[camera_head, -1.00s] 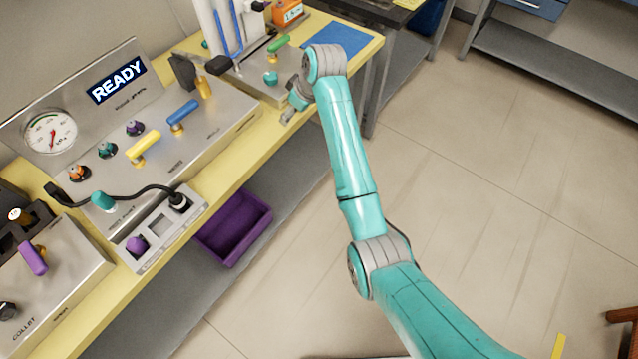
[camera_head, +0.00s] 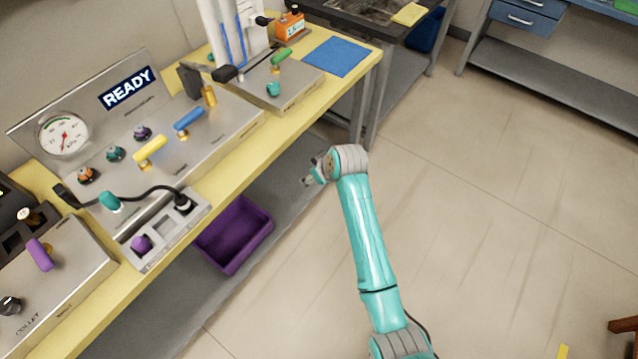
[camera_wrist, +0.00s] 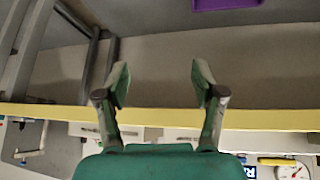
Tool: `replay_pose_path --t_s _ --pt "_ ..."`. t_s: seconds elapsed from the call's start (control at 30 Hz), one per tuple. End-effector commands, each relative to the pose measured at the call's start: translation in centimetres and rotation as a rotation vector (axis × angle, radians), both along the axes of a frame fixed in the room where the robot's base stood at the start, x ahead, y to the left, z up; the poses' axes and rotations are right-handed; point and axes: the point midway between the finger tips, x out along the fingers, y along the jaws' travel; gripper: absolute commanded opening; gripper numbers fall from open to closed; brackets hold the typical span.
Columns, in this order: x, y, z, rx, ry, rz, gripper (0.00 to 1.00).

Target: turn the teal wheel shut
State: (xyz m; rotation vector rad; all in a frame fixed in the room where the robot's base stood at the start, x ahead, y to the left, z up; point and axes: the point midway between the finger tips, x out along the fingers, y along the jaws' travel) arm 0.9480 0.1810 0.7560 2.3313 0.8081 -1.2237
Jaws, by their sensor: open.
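Several teal parts show in the head view. A small round teal knob (camera_head: 115,154) is on the steel panel beside the gauge, between an orange and a purple one. A teal cap (camera_head: 109,201) stands nearer, next to the black cable. A teal knob (camera_head: 273,89) is on the front of the steel base at the back right. I cannot tell which one is the wheel, nor how far it is turned. My gripper (camera_head: 312,177) is out in front of the bench edge, apart from all three. In the wrist view its jaws (camera_wrist: 160,84) are open and empty.
The yellow bench edge (camera_wrist: 160,115) crosses the wrist view. A purple bin (camera_head: 234,236) is on the lower shelf. Yellow (camera_head: 150,151), blue (camera_head: 188,119) and green (camera_head: 281,54) handles stick up from the steel units. A READY sign (camera_head: 127,88) is lit.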

Motion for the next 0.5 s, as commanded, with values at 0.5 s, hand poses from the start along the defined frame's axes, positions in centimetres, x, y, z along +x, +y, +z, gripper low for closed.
replay_pose_path --t_s 0.5 --pt "-1.6 -1.1 -1.7 0.011 -0.022 -0.037 0.68"
